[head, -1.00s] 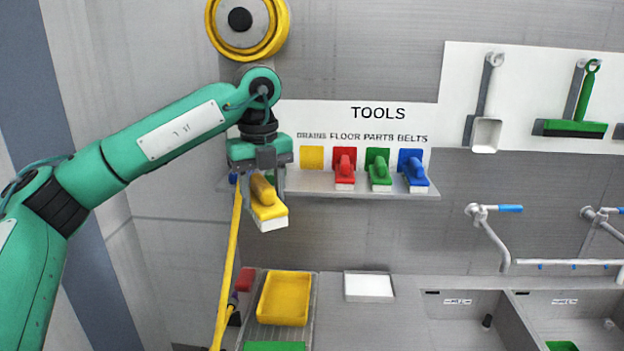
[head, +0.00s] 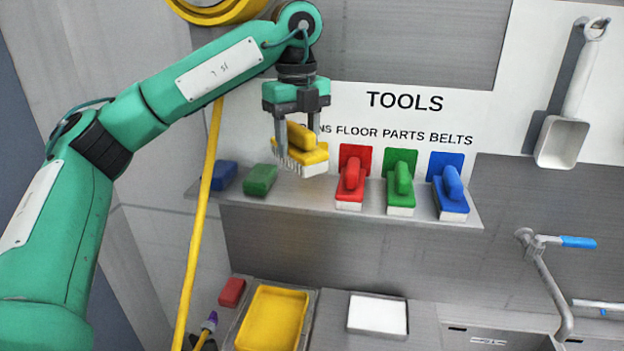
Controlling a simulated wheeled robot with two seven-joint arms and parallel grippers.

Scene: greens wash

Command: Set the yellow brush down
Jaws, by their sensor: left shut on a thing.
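The yellow brush (head: 304,150) has a yellow block and handle with white bristles facing down. My left gripper (head: 296,150) is shut on it. It holds the brush in front of the tool shelf (head: 290,196), at the left of the row of brushes. I cannot tell whether the bristles touch the shelf. The brush and gripper cover part of the label strip and the yellow square seen on the wall earlier. My right gripper is not in view.
Red (head: 351,180), green (head: 399,185) and blue (head: 450,188) brushes stand right on the shelf. Green (head: 260,180) and blue (head: 223,175) blocks lie at its left. A yellow hose (head: 200,220) hangs in front. A yellow tray (head: 272,318) and white tray (head: 378,314) sit below.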

